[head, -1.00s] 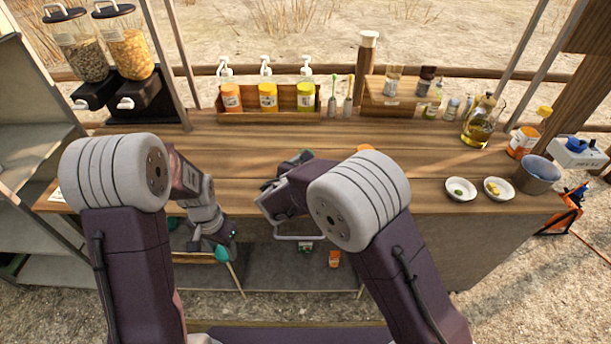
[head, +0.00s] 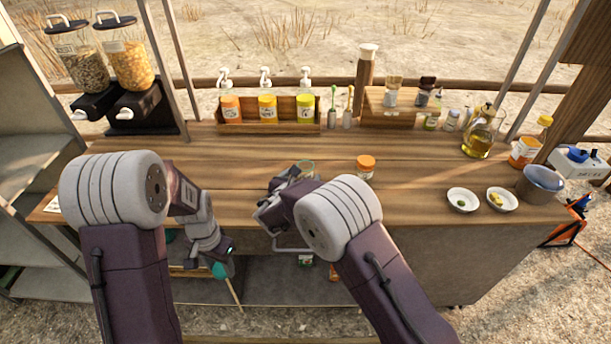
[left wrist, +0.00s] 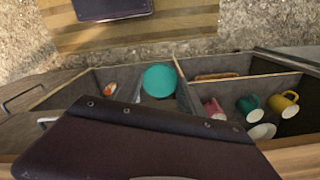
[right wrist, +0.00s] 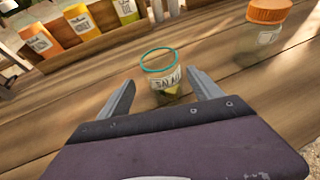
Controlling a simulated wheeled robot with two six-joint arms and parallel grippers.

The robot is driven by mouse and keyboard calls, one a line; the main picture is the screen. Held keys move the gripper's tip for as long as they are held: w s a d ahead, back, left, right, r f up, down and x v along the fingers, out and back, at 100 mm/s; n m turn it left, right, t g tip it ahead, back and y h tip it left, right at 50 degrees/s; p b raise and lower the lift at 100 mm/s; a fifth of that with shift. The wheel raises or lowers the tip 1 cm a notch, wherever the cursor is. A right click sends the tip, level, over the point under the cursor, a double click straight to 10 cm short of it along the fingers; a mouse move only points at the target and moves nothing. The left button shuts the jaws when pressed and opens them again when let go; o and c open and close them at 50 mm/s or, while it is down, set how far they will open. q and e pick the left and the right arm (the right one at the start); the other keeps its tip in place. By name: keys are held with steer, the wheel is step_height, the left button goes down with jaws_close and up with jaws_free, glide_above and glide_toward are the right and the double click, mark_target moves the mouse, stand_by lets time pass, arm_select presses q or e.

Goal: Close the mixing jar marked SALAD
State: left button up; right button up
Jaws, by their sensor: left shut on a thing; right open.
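The clear glass jar marked SALAD (right wrist: 165,88) stands upright on the wooden counter with a teal ring at its mouth and no lid over it. Some green and yellow contents show low inside. Its rim also shows in the head view (head: 306,166), partly behind my right arm. My right gripper (right wrist: 163,92) is open, its fingers apart on either side of the jar in the right wrist view; I cannot tell whether they touch it. My left gripper (left wrist: 148,92) is shut on a round teal lid (left wrist: 160,79), low in front of the counter above the open drawer.
An orange-lidded jar (head: 366,167) stands right of the SALAD jar. The drawer (left wrist: 232,75) holds red, teal and yellow mugs. A bottle rack (head: 268,127), an oil jug (head: 478,140) and two small bowls (head: 463,199) are on the counter. The middle counter behind the jar is clear.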

steer(key=shift+w+d, duration=0.1)
steer(key=shift+w, duration=0.15)
arm_select(q)
steer(key=shift+r, duration=0.15)
arm_select(e)
steer(key=x, duration=0.5)
steer(key=shift+d+f, duration=0.15)
steer(key=shift+d, duration=0.15)
steer(key=c, duration=1.6)
